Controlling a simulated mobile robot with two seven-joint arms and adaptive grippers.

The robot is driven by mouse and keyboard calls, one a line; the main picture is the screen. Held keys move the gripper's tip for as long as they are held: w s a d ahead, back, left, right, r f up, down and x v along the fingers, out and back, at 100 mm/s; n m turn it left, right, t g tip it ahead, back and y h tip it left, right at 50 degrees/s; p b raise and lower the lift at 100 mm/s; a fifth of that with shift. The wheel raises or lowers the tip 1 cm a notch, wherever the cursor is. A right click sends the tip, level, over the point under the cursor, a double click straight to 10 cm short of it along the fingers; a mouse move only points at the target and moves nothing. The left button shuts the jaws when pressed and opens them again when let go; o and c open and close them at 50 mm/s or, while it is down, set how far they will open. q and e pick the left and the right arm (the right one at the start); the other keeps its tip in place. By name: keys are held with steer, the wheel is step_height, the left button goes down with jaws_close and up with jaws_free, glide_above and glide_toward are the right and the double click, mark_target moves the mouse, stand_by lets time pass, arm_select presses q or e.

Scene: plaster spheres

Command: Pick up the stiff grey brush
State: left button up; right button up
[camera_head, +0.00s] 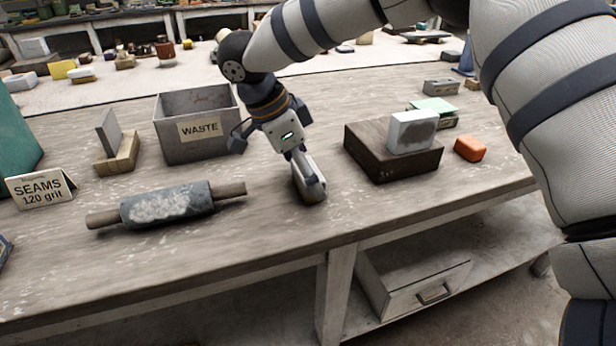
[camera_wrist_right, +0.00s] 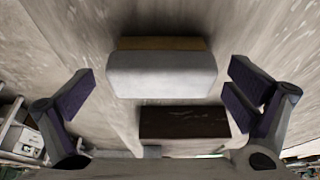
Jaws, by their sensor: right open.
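A pale grey, block-shaped piece (camera_head: 309,184) lies on the workbench below my right gripper (camera_head: 268,148). It may be the stiff grey brush, but I cannot make out bristles. In the right wrist view this piece (camera_wrist_right: 160,76) shows a light grey face and a tan strip along its far side. My right gripper (camera_wrist_right: 163,92) is open, with one finger to each side of the piece in that view and a gap on both sides. In the head view one finger partly covers it. My left gripper is not in view.
A dark brown block (camera_head: 375,158) bearing a grey-white block (camera_head: 412,132) stands close to the right. An orange block (camera_head: 470,149) lies beyond. A WASTE box (camera_head: 172,146), a roller (camera_head: 165,206) and a SEAMS sign (camera_head: 38,190) are left. The bench's front edge is close.

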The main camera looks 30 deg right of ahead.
steer(key=shift+d+f, duration=0.2)
steer(key=shift+f, duration=0.3)
steer(key=c, duration=1.3)
steer(key=shift+o, duration=0.2)
steer(key=shift+r, duration=0.15)
